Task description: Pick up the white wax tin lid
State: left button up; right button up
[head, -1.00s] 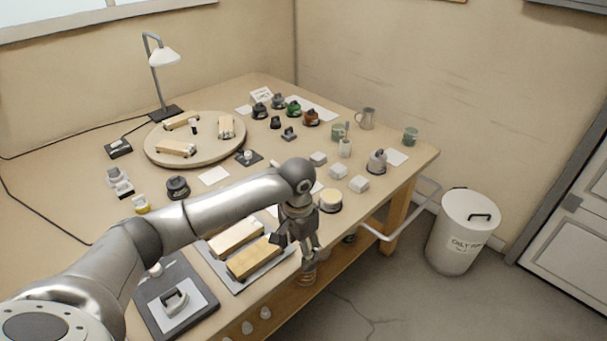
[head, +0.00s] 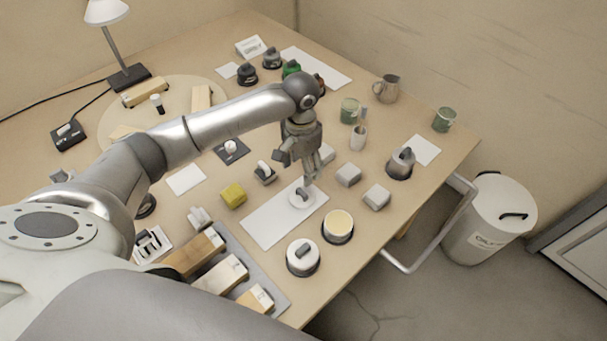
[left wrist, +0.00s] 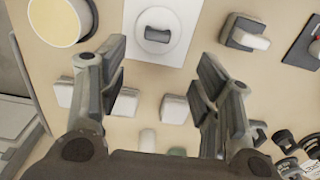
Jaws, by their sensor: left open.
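The white wax tin lid (head: 301,198) is a flat white disc with a dark grip on top. It lies on a white sheet (head: 262,222) on the bench and also shows at the top of the left wrist view (left wrist: 155,27). My left gripper (head: 296,170) points down above and just behind the lid, partly overlapping it in the head view. Its fingers are apart and empty in the left wrist view (left wrist: 160,58), with the lid beyond the fingertips. An open tin of cream wax (head: 338,224) stands to the lid's right. My right gripper is not in view.
A round tin with a white top and dark grip (head: 302,258) stands near the bench's front edge. Pale blocks (head: 376,196) lie right of the gripper, a yellow block (head: 233,195) left. A tray (head: 280,297) holds wooden blocks. A metal rail (head: 432,240) borders the bench.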

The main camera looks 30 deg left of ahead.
aim_at(301, 193)
pick_arm(q)
jog(key=f, duration=0.2)
jog(key=s+f, duration=0.1)
jog(key=shift+s+d+f, duration=0.1)
jog(key=shift+f, duration=0.65)
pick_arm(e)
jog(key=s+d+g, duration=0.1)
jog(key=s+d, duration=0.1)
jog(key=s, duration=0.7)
pick_arm(q)
notch_tip(301, 193, down, 5)
jog(key=shift+f+p, duration=0.1)
jog(key=shift+p, duration=0.2)
jog(key=shift+f, duration=0.2)
jog(key=shift+w+f, duration=0.1)
jog(key=shift+w, duration=0.1)
jog(key=shift+c, duration=1.4)
jog(key=c, duration=0.5)
jog(key=shift+c, duration=0.5)
jog(key=shift+r, duration=0.2)
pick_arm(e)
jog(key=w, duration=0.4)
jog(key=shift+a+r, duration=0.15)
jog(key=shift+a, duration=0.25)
